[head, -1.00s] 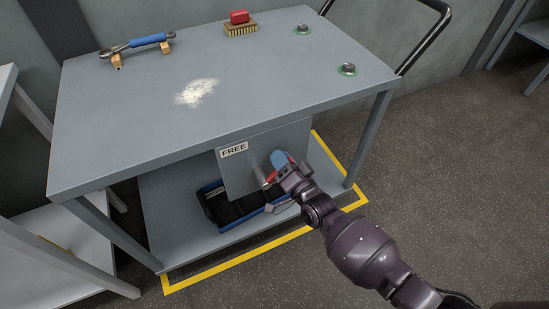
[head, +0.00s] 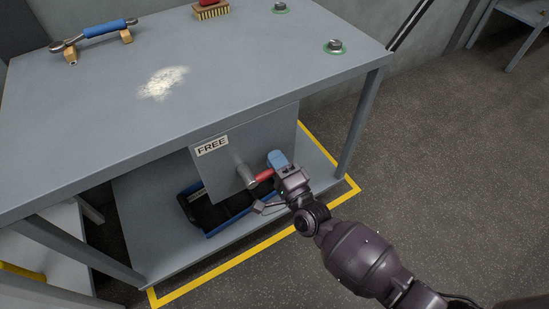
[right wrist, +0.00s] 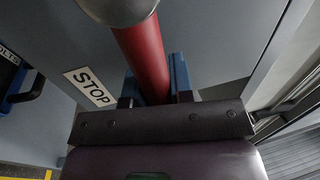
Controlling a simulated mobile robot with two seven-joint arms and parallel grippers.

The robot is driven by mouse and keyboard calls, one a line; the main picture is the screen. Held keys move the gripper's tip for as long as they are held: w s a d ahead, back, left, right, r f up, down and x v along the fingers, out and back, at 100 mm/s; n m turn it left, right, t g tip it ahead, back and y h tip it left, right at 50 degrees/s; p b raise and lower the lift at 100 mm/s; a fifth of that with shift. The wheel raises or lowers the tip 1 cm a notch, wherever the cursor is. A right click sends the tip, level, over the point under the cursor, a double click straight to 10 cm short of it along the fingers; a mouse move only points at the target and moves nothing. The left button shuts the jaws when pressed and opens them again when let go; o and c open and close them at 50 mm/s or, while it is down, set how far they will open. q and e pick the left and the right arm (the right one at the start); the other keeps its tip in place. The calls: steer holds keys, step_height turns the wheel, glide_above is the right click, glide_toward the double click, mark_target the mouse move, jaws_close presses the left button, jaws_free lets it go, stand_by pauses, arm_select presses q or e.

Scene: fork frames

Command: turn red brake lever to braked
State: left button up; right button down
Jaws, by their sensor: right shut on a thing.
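The brake lever (head: 263,176) has a red handle and a grey metal hub, set on a grey panel under the trolley top. In the head view the handle points right from the hub, tilted slightly up. A FREE label (head: 212,146) is on the panel's upper left. My right gripper (head: 277,167) is shut on the red handle, hiding its outer end. In the right wrist view the red handle (right wrist: 144,58) runs between my blue fingertips (right wrist: 155,85). A STOP label (right wrist: 89,87) shows left of it there. My left gripper is not in view.
A blue bin (head: 222,222) stands on the trolley's lower shelf, behind and below the panel. The trolley top (head: 240,75) holds a blue-handled wrench (head: 103,29) and a brush (head: 211,12). A trolley leg (head: 358,125) stands right of the panel. Floor at right is clear.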

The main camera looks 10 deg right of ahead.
mark_target(269, 139)
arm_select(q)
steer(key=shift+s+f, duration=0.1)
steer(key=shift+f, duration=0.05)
arm_select(e)
steer(key=shift+f, duration=0.2)
steer(key=c, duration=1)
jaws_free()
steer(key=shift+r, duration=0.1)
step_height(269, 139, up, 5)
steer(key=shift+w+f+p, duration=0.1)
steer(key=shift+p, duration=0.75)
step_height(269, 139, up, 14)
steer(key=p, duration=0.5)
steer(key=shift+r+p, duration=0.5)
steer(key=shift+r, duration=0.05)
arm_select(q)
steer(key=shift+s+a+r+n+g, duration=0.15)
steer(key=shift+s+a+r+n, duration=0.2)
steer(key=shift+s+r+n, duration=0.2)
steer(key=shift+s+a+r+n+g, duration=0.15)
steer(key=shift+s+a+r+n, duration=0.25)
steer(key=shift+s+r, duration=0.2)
